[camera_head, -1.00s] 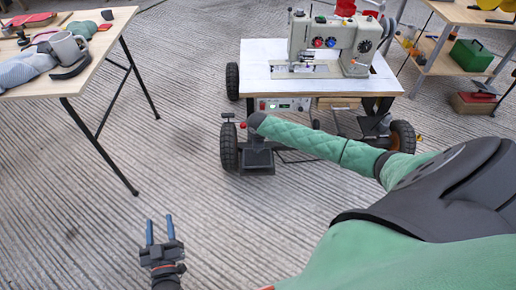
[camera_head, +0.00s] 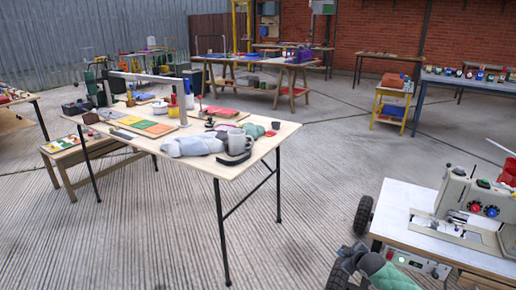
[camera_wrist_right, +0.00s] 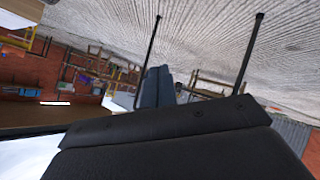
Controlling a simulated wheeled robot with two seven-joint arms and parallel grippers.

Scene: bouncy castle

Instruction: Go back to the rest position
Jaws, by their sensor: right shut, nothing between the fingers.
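My right gripper (camera_wrist_right: 157,88) shows in the right wrist view, its blue fingers together with nothing held between them. The wrist view is upside down, with the floor at the top and the brick wall at the lower left. In the head view, only a piece of my green quilted arm (camera_head: 392,279) shows at the bottom edge, beside the sewing-machine table. My left gripper is not in view.
A wheeled white table (camera_head: 405,208) with a sewing machine (camera_head: 470,203) stands at the right. The ribbed floor between them is clear.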

